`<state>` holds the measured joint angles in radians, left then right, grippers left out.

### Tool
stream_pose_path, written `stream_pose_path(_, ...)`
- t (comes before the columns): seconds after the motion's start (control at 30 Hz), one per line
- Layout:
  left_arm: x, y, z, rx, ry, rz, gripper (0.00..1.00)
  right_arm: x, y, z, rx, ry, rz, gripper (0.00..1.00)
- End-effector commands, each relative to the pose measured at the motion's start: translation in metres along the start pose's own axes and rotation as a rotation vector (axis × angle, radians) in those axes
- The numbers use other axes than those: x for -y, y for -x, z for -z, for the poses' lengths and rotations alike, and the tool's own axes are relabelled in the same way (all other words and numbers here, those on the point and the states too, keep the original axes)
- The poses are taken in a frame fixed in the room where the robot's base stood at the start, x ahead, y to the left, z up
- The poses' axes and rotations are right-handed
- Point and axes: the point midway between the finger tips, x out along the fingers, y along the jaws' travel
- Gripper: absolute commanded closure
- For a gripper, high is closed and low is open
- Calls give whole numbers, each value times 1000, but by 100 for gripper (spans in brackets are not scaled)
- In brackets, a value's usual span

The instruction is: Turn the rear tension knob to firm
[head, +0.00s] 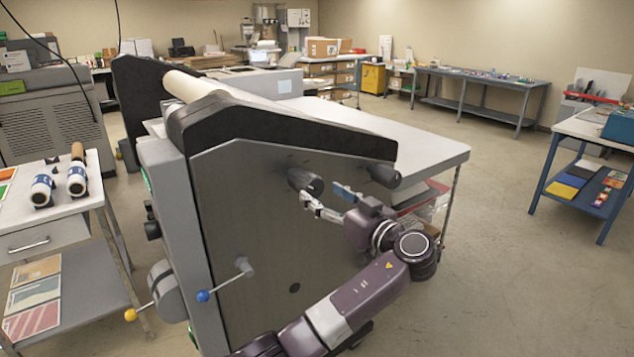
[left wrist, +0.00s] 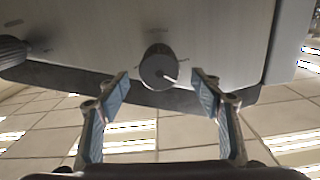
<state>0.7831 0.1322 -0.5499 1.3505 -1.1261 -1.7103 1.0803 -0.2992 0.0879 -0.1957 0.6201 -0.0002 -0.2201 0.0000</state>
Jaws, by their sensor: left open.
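Two black knobs stick out of the grey side panel (head: 235,205) of the laminator, a left one (head: 305,180) and a right one (head: 384,175). No label shows which is the rear tension knob. My left gripper (head: 322,196) is open and empty just in front of the left knob. In the left wrist view, a round dark knob (left wrist: 156,66) with a pale pointer line lies just beyond and between the open fingertips of my left gripper (left wrist: 160,85), with gaps on both sides. Another ribbed knob (left wrist: 12,50) shows at the left edge. My right gripper is out of view.
A crank with a blue ball handle (head: 203,296) and a yellow-tipped lever (head: 131,314) stick out lower on the laminator. A side table (head: 60,232) with rolls stands at left. The laminator's flat table (head: 425,140) extends right.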

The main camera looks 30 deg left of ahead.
Motion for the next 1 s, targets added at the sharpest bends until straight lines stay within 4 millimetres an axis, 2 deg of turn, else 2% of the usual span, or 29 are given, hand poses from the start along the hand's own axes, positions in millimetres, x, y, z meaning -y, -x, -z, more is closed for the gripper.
stream_pose_path(0.1, 2, -21, 4, 0, -5, 4, 40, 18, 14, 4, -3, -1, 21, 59)
stream_pose_path(0.17, 1, -31, 4, 1, -6, 3, 40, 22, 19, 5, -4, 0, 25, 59)
stream_pose_path(0.4, 0, -60, 2, 1, -5, 0, 40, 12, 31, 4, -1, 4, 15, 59)
stream_pose_path(0.6, 0, -66, -1, 4, -4, -2, 40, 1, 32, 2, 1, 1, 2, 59)
stream_pose_path(0.77, 0, -66, -2, 4, -4, -3, 40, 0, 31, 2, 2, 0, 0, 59)
stream_pose_path(1.0, 0, -66, -2, 4, -4, -3, 66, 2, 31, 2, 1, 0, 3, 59)
